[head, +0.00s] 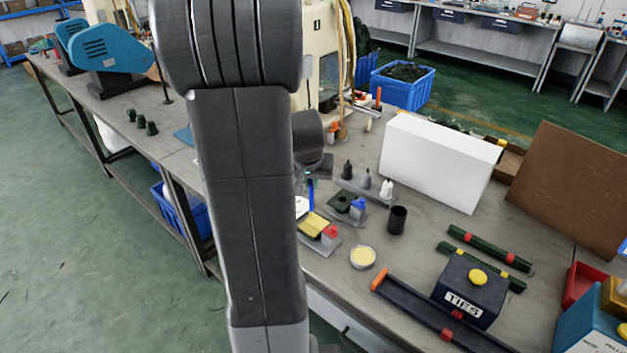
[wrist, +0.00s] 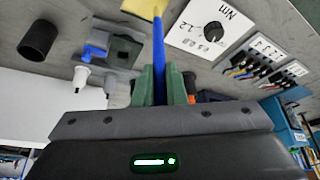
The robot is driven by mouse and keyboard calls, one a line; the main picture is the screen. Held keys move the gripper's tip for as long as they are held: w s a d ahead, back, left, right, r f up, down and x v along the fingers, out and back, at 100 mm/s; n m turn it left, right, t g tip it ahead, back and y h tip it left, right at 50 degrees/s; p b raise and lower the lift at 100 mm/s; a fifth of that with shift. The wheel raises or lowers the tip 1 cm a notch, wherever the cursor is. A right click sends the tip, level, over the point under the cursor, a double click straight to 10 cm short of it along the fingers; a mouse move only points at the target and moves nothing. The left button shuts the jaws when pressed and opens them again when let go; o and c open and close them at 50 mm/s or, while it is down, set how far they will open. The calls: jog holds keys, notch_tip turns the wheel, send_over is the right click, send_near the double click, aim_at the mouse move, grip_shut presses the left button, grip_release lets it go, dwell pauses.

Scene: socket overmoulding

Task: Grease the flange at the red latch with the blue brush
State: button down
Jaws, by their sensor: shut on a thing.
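My gripper (wrist: 160,86) is shut on the blue brush (wrist: 158,45), its green fingers on either side of the handle. In the head view the blue brush (head: 311,194) points down below my gripper, which my arm mostly hides. The red latch (head: 330,232) sits on a grey plate near the table's front edge. A flat yellow piece (head: 313,223) lies beside it, where the flange would be; it also shows in the wrist view (wrist: 143,7). The brush end meets or overlaps this yellow. I cannot tell bristles from flange or whether they touch.
A blue latch (head: 357,208) with a dark green flange (head: 340,201) stands just behind. A pale yellow pot (head: 362,257), a black cup (head: 397,220) and several small bottles stand close by.

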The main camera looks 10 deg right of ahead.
jog(key=shift+a, duration=0.15)
jog(key=shift+s, duration=0.1)
dwell(1.0)
jog(key=shift+r, duration=0.15)
jog(key=shift+r+p, duration=0.85)
jog(key=shift+r, duration=0.6)
